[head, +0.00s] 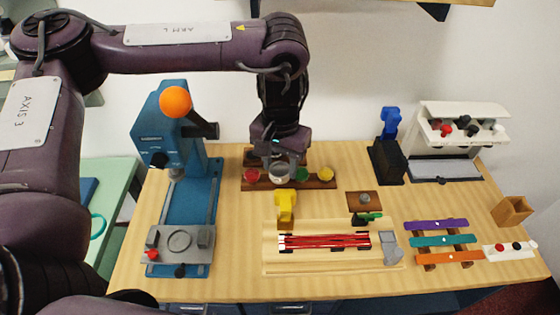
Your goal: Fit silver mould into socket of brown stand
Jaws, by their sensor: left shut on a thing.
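My left gripper (279,158) comes down from above over the back middle of the counter. It is shut on the silver mould (279,173), a small pale round piece between the fingers. The mould is directly over or in front of a long brown stand (322,184) that carries red, green and yellow round pieces. I cannot tell whether the mould touches the stand. The gripper hides the stand's middle, and no empty socket shows clearly there. A small square brown block (353,203) with a round grey spot lies further right. My right gripper is not in view.
A blue press (185,205) with an orange knob stands left. A yellow piece (286,206) and a wooden tray (320,268) with red rods are in front. Right are coloured bars (442,240), a black-and-blue device (388,160) and a white machine (460,125).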

